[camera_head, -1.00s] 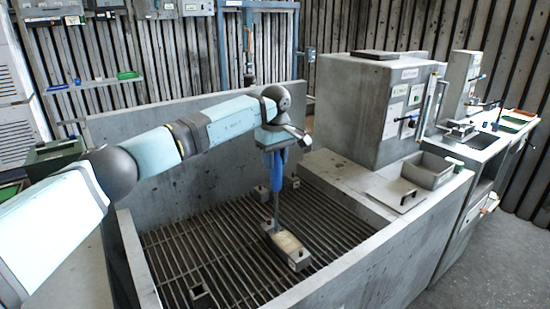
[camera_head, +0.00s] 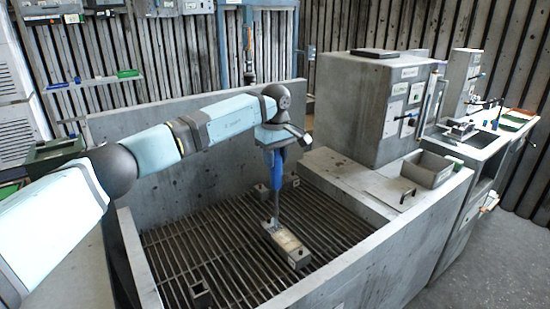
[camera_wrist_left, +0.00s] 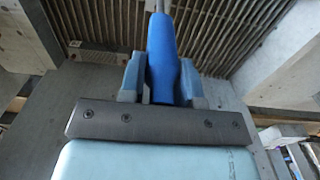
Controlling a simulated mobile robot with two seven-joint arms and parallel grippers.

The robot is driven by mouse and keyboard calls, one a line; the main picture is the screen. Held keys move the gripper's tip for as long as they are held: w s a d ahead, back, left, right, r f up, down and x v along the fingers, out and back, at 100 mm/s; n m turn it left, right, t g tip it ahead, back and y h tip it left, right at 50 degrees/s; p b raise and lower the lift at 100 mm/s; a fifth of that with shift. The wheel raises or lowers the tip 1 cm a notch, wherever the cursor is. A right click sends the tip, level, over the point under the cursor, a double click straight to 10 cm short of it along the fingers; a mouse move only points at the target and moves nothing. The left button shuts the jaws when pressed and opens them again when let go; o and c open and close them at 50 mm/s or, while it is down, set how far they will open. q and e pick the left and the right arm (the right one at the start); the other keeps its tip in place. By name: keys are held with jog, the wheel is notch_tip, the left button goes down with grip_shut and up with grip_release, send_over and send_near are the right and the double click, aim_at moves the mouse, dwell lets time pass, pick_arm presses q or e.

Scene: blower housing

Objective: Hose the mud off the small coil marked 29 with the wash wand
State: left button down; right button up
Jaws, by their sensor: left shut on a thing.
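My left gripper (camera_head: 274,146) is shut on the blue handle of the wash wand (camera_head: 277,170). The handle also shows between both fingers in the left wrist view (camera_wrist_left: 163,60). The wand points down into the basin, its thin grey end close above or touching the far end of a small block-shaped coil (camera_head: 287,243). I cannot tell whether they touch. The coil lies on the slatted grate, with a pale tan top and grey ends. No number is readable on it, and no water spray is visible. My right gripper is not in view.
The grate (camera_head: 230,262) sits inside a grey walled basin (camera_head: 345,277). Small grey blocks stand on it at the back (camera_head: 291,181) and front left (camera_head: 201,293). A grey cabinet (camera_head: 365,105) and an open tray (camera_head: 428,172) are on the right ledge.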

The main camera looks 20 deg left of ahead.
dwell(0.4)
pick_arm(q)
jog(key=shift+s+d, duration=0.9)
jog(key=shift+d, duration=0.2)
jog(key=shift+s+d, duration=0.1)
dwell(0.9)
jog(key=shift+s+d+p, duration=0.35)
jog(key=shift+s+d, duration=0.5)
jog(key=shift+d, duration=0.1)
dwell(1.0)
